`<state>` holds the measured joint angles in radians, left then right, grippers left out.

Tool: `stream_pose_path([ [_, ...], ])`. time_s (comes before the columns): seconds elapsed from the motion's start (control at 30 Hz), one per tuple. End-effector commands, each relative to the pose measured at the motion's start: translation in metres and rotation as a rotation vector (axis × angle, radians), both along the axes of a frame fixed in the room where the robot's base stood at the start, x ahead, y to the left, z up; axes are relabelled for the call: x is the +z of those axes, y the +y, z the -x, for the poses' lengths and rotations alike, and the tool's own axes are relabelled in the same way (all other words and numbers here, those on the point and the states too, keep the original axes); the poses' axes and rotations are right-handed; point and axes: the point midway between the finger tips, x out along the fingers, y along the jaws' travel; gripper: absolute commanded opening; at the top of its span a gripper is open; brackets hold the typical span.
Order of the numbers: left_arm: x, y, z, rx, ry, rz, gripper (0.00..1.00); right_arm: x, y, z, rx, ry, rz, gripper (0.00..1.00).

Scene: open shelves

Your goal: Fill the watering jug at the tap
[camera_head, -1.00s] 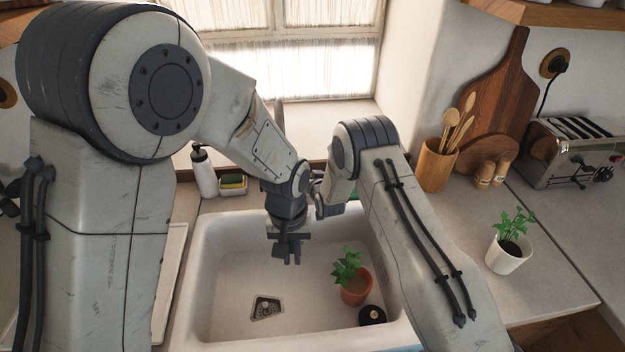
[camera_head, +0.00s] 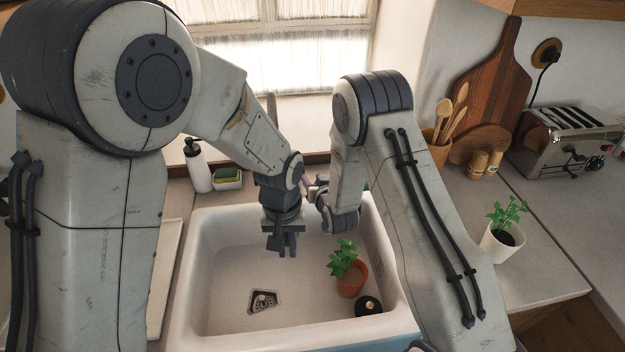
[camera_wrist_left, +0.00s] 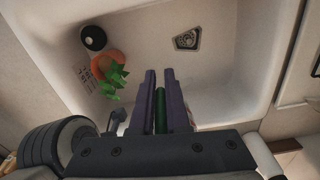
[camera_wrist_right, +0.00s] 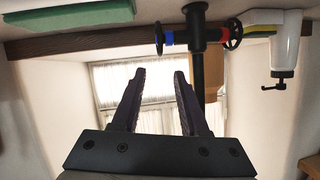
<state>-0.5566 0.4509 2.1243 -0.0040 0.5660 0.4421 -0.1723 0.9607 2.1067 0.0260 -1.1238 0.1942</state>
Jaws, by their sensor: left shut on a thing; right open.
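My left gripper (camera_head: 281,252) points down over the white sink (camera_head: 222,322). In the left wrist view, its fingers (camera_wrist_left: 160,72) are closed on a narrow green thing (camera_wrist_left: 161,112). I cannot tell whether it is part of the watering jug; no whole jug shows. My right gripper (camera_head: 312,184) is farther back, largely hidden by arms in the head view. In the right wrist view its fingers (camera_wrist_right: 160,74) are open and empty. The black tap (camera_wrist_right: 198,62) stands beyond the right-hand finger. It has a blue-marked wheel (camera_wrist_right: 160,39) and a red-marked wheel (camera_wrist_right: 233,33).
A potted plant (camera_head: 351,281) and a round black thing (camera_head: 368,306) are in the sink, right of the drain (camera_head: 263,302). A soap bottle (camera_head: 198,168) and sponge tray (camera_head: 228,179) stand behind it. A white potted plant (camera_head: 502,243) is on the right counter.

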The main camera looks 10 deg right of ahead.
Motion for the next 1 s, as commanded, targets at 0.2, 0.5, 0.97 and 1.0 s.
stream_pose_path([
  [0.2,0.001,0.000,-0.001,0.000,-0.002,0.001,0.00,0.000,0.000,0.000,0.000,0.001,0.000,0.44],
  [0.5,0.001,0.000,0.000,0.000,-0.001,0.001,0.00,0.022,0.007,0.009,0.015,0.112,0.005,0.44],
  [0.97,0.000,0.000,0.000,0.000,-0.001,0.000,0.00,0.094,0.009,0.128,0.054,0.601,0.079,0.44],
  [1.0,0.000,0.000,0.000,0.000,-0.001,0.001,0.00,0.100,0.007,0.143,0.057,0.644,0.090,0.44],
])
